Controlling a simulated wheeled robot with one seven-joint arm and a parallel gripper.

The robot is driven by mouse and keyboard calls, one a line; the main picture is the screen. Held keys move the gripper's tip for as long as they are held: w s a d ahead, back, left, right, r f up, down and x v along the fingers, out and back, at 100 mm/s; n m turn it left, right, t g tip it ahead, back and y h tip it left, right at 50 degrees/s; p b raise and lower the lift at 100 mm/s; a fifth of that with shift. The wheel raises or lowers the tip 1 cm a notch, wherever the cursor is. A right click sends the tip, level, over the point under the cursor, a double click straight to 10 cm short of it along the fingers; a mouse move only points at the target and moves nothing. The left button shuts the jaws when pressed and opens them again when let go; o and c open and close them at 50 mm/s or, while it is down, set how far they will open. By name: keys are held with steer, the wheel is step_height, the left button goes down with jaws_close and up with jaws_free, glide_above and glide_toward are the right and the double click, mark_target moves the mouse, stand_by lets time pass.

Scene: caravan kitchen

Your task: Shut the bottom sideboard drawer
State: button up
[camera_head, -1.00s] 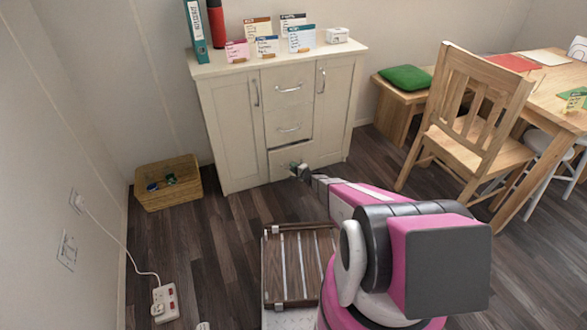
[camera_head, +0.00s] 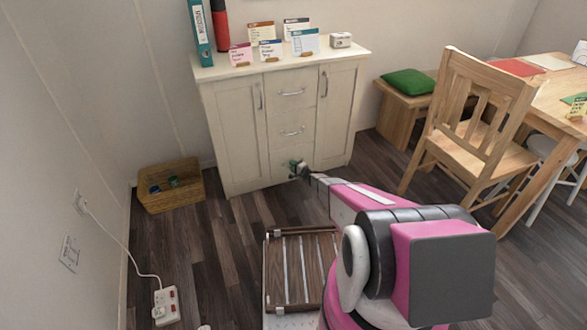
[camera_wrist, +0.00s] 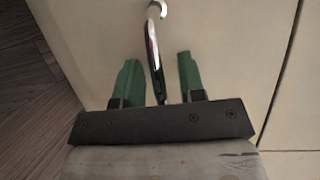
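The cream sideboard (camera_head: 241,133) stands against the back wall with three drawers in its middle column. Its bottom drawer (camera_head: 279,158) is partly hidden by my gripper; what shows of its front looks about level with the sideboard face. My gripper (camera_head: 296,170) is at this drawer front. In the wrist view the drawer front (camera_wrist: 225,50) fills most of the picture. My gripper's green fingers (camera_wrist: 160,78) are apart, one on each side of the metal drawer handle (camera_wrist: 153,45), which lies between them. I cannot tell whether they touch it.
A wicker basket (camera_head: 170,188) stands on the floor left of the sideboard. Cards, a binder (camera_head: 201,33) and a red bottle (camera_head: 220,25) stand on top. A wooden chair (camera_head: 467,125) and bench (camera_head: 400,112) are to the right. A power strip (camera_head: 166,306) lies at lower left.

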steer(key=shift+s, duration=0.1)
steer(key=v, duration=1)
steer(key=shift+s+d, duration=0.2)
steer(key=shift+d, duration=0.1)
steer(key=s+a+r+n+g, duration=0.3)
steer(key=s+r+n+g, duration=0.15)
steer(key=s+r, duration=0.55)
steer(key=s+a+r+n+g, duration=0.45)
steer(key=s+r, duration=0.45)
steer(key=r, duration=0.3)
steer(key=s+d+r+g+h, duration=0.1)
steer(key=s+d+r+h, duration=0.2)
steer(key=s+r, duration=0.2)
steer(key=s+d+r+n+g+h, duration=0.1)
steer(key=s+d+r+h, duration=0.3)
steer(key=s, duration=0.4)
steer(key=s+d+r+g+h, duration=0.1)
steer(key=s+d+r+h, duration=0.2)
steer(key=s+r, duration=0.3)
steer(key=shift+s+d+r+n+g+h, duration=0.3)
steer(key=shift+s+g+h, duration=0.1)
steer(key=shift+s, duration=0.35)
